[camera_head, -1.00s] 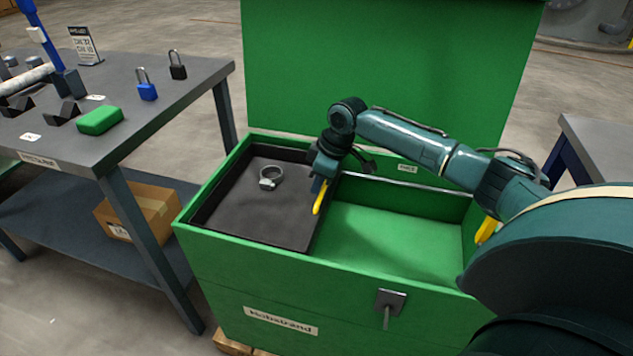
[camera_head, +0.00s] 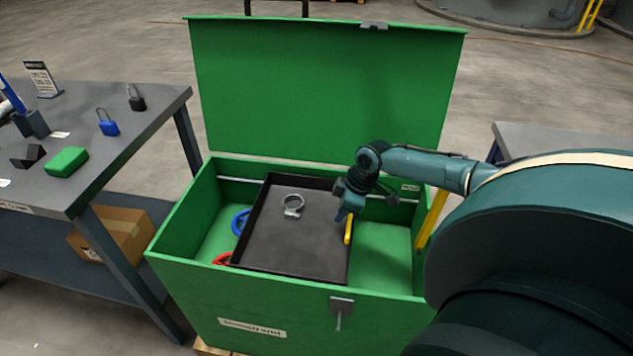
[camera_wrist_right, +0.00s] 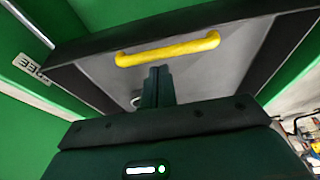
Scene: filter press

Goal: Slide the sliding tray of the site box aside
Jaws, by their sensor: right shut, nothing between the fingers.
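The green site box (camera_head: 215,295) stands with its lid (camera_head: 320,90) raised. Its dark sliding tray (camera_head: 295,245) sits in the middle of the box, with open space on both sides. A metal ring clamp (camera_head: 293,206) lies in the tray. A yellow handle (camera_head: 348,228) is on the tray's right side and also shows in the right wrist view (camera_wrist_right: 168,48). My right gripper (camera_head: 343,212) is shut and empty, its fingertips close by the handle; whether they touch it I cannot tell. My left gripper is not in view.
Left of the tray, a blue ring-shaped part (camera_head: 240,221) and a red part (camera_head: 222,258) show inside the box. A workbench (camera_head: 110,150) with padlocks and a green block (camera_head: 66,161) stands at left. A yellow bar (camera_head: 432,220) is at the box's right end.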

